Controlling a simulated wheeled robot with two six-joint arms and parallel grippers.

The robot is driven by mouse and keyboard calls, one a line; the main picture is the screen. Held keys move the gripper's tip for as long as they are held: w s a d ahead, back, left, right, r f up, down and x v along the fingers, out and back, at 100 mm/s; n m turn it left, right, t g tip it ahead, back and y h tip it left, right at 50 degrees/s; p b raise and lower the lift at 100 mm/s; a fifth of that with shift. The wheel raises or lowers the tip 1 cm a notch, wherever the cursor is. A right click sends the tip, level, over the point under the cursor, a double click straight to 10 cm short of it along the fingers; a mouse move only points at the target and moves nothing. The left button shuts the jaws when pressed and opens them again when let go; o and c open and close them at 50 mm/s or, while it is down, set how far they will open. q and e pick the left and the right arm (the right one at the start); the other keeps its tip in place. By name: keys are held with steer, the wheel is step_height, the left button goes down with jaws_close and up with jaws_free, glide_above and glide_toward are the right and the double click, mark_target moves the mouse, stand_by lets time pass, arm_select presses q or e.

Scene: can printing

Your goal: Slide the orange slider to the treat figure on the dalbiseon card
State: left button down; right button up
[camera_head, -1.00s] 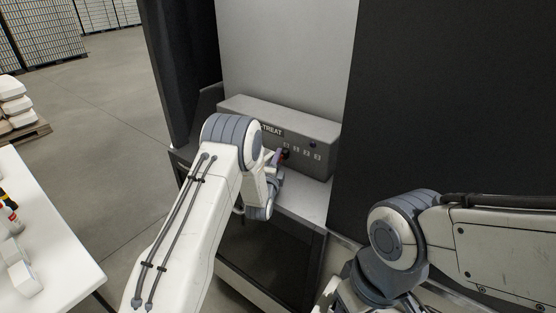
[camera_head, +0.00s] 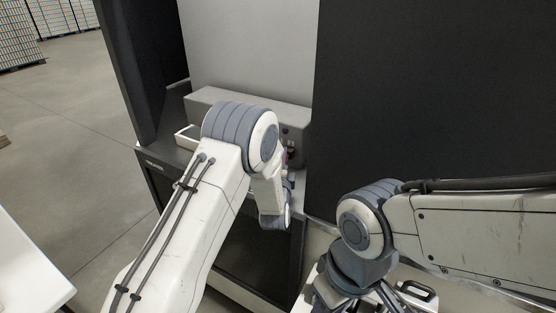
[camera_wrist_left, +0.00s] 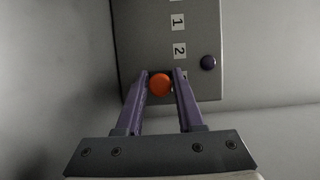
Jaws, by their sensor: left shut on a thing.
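The orange slider (camera_wrist_left: 160,85) shows in the left wrist view as a round orange knob on a grey control panel (camera_wrist_left: 147,35). My left gripper (camera_wrist_left: 160,76) has its two purple fingers on either side of the knob and is shut on it. Number labels 1 (camera_wrist_left: 177,21) and 2 (camera_wrist_left: 179,51) run along the panel, with another label partly hidden by the right finger. In the head view the grey control box (camera_head: 215,98) is largely behind my left arm, which hides its front lettering. No dalbiseon card is readable.
A dark round knob (camera_wrist_left: 208,62) sits right of the labels, close to the right finger. A white tray (camera_head: 186,137) lies left of my arm on the machine. A tall dark panel (camera_head: 410,100) stands at right. A white table (camera_head: 28,270) is at lower left.

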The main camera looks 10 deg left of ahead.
arm_select(q)
steer(key=shift+d+f, duration=0.1)
steer(key=shift+d, duration=0.1)
steer(key=c, duration=0.6)
jaws_free()
steer(key=shift+s, duration=0.1)
steer(key=s+b, duration=0.4)
steer(key=s, duration=0.5)
steer(key=shift+s, duration=0.7)
steer(key=shift+s, duration=0.1)
